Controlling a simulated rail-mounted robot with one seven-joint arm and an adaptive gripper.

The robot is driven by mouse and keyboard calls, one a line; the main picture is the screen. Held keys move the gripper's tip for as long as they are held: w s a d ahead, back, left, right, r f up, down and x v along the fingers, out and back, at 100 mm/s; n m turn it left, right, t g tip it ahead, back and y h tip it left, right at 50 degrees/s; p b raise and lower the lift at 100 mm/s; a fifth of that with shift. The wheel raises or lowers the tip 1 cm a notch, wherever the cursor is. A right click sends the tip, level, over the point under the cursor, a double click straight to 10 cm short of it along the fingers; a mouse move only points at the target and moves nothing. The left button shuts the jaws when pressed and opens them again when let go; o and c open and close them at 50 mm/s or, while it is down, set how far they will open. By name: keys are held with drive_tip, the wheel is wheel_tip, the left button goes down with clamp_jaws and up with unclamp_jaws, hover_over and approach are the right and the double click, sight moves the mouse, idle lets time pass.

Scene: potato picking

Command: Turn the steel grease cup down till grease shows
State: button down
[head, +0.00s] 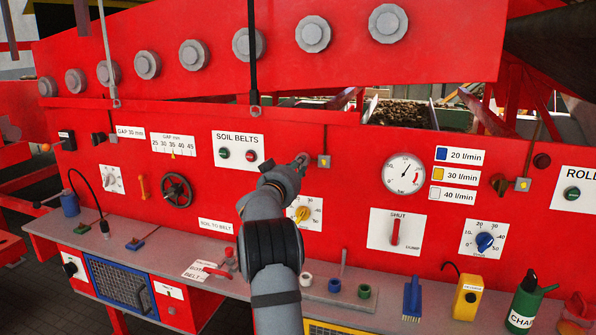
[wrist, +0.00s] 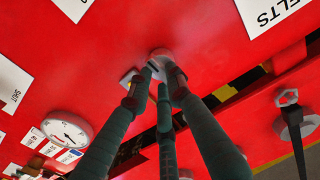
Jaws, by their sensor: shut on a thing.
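The steel grease cup (wrist: 161,53) shows in the wrist view as a small grey round thing on the red panel, mostly covered by my fingers. My gripper (wrist: 157,72) is shut on it, with fingertips on its sides. In the head view my gripper (head: 299,164) reaches the panel just right of the SOIL BELTS plate, and it hides most of the cup there. I cannot make out any grease at the cup.
A small square fitting (head: 324,161) sits close right of my gripper. The SOIL BELTS plate (head: 238,150) with two buttons is to the left, and a round gauge (head: 403,174) is to the right. A ledge (head: 140,262) below holds several tools, bottles and cups.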

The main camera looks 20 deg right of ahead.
drive_tip(key=shift+m, duration=0.3)
idle(0.4)
drive_tip(key=c, duration=1.6)
unclamp_jaws()
drive_tip(key=shift+a, duration=0.1)
drive_tip(key=v, duration=1.2)
